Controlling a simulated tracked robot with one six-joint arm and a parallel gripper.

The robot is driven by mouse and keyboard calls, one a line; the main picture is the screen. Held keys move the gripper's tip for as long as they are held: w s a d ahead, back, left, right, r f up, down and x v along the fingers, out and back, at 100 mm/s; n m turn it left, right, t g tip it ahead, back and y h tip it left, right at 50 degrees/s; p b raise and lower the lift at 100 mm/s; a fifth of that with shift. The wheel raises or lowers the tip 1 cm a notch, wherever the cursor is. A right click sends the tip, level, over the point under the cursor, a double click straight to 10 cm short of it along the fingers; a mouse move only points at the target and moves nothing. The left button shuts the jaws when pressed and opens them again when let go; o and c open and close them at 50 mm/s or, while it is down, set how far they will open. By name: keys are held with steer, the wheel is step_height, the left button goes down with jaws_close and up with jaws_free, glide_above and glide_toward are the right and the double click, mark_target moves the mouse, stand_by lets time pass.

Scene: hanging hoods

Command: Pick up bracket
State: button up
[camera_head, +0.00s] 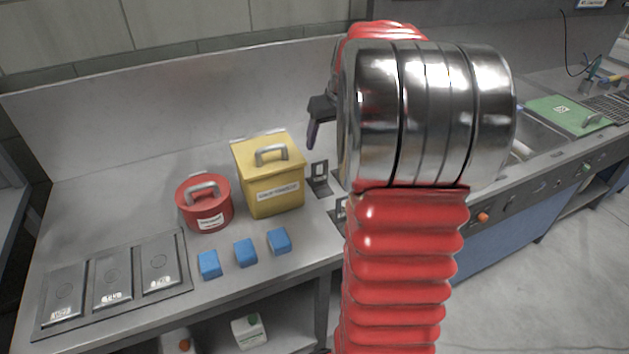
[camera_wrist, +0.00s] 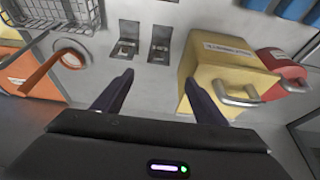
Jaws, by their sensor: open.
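Two small grey metal brackets stand on the steel counter right of the yellow box: the far one (camera_head: 318,178) shows fully, the near one (camera_head: 340,210) is partly hidden by my arm. In the wrist view they are side by side near the top, one bracket (camera_wrist: 128,40) left of the other bracket (camera_wrist: 161,44). My gripper (camera_wrist: 159,78) is open and empty, its two dark fingers apart, with both brackets beyond the fingertips. In the head view one finger of my gripper (camera_head: 313,132) shows above the far bracket; the rest is behind my arm.
The yellow lidded box (camera_head: 270,182) is close beside the brackets; my right finger overlaps it in the wrist view (camera_wrist: 223,62). A red lidded pot (camera_head: 204,205) and several blue blocks (camera_head: 246,252) are further left. A wire basket (camera_wrist: 55,22) is at the wrist view's upper left.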

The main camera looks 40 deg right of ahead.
mark_target(319, 162)
steer(key=shift+f, duration=0.1)
steer(key=x, duration=0.7)
steer(key=shift+w+f, duration=0.15)
steer(key=shift+f, duration=0.15)
steer(key=shift+w+d+f, duration=0.1)
steer(key=shift+w+f, duration=0.05)
steer(key=shift+f, duration=0.15)
steer(key=shift+f, duration=0.1)
steer(key=shift+d+x, duration=0.1)
steer(key=shift+x, duration=1.15)
steer(key=shift+d+x, duration=0.15)
steer(key=shift+x, duration=1.15)
steer(key=shift+w, duration=0.2)
steer(key=shift+c, duration=0.3)
jaws_close()
